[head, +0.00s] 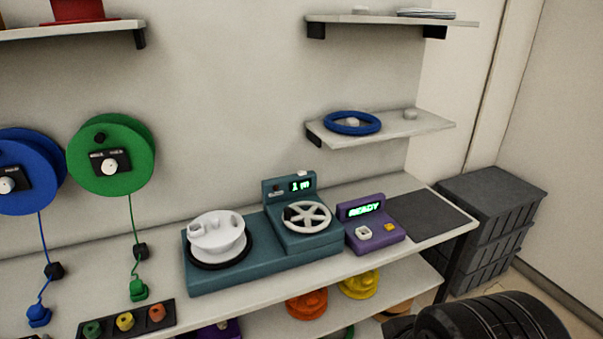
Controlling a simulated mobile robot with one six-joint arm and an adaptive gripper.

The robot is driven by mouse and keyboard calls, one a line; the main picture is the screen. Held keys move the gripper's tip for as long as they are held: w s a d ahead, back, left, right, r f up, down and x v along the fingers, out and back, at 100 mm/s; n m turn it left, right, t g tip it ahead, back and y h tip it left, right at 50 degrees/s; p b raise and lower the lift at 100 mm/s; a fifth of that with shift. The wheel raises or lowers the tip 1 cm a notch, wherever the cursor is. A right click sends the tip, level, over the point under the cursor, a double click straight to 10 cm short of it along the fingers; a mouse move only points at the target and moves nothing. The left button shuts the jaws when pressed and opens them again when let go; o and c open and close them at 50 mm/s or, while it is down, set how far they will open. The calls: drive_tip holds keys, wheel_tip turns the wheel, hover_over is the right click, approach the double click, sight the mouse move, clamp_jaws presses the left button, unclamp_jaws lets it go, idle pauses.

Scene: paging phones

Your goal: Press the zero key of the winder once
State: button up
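The winder (205,279) is a teal machine on the long table, in the middle of the head view. A white spool (217,230) sits on a black ring at its left end. A pale spoked handwheel (307,217) is on its right part. Behind the wheel, an upright panel has a green-lit display (301,184) that seems to read "1 m". A small white key (302,173) sits on the panel's top edge; I cannot read a label on it. Dark parts of my arm fill the bottom right corner, apart from the winder. My gripper is not visible.
A purple box (388,237) reading "READY" stands right of the winder, with a dark mat (428,213) beyond it. A shelf (425,126) with a blue ring hangs above. Green (108,173) and blue reels hang left. Grey crates (487,203) stand at right.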

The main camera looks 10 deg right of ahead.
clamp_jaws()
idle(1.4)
